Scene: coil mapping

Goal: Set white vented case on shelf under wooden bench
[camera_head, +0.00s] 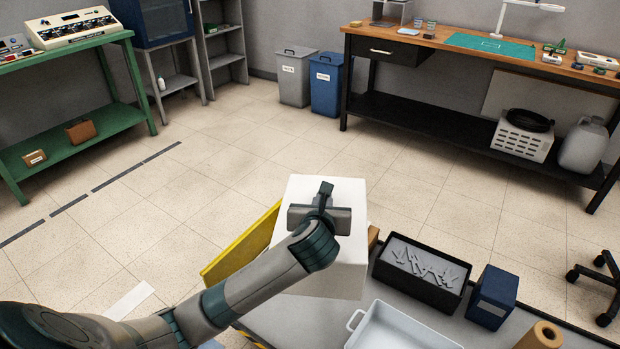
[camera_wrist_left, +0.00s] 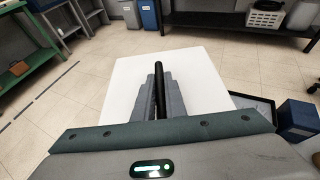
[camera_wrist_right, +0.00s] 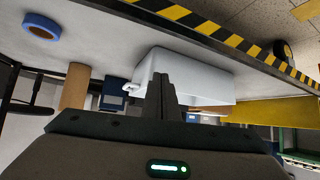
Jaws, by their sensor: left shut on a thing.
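A large white box-shaped case (camera_head: 345,255) hangs under my left gripper (camera_head: 325,200), in the middle of the head view. In the left wrist view my left gripper (camera_wrist_left: 158,92) is shut on a thin black handle (camera_wrist_left: 160,70) above the case's plain white top (camera_wrist_left: 120,85). No vents show on the faces I see. The wooden bench (camera_head: 470,50) stands at the back right, with a black lower shelf (camera_head: 425,125). My right gripper shows only in the right wrist view (camera_wrist_right: 163,95); its fingers are together, with nothing seen between them.
On the shelf's right stand a white slotted crate (camera_head: 520,142) with a black item on top and a white jug (camera_head: 583,145); its left is bare. Bins (camera_head: 326,85) stand left of the bench. A grey cart (camera_head: 290,325) with a black bin (camera_head: 420,275) and white tray (camera_head: 395,330) is near me. Open floor lies between.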

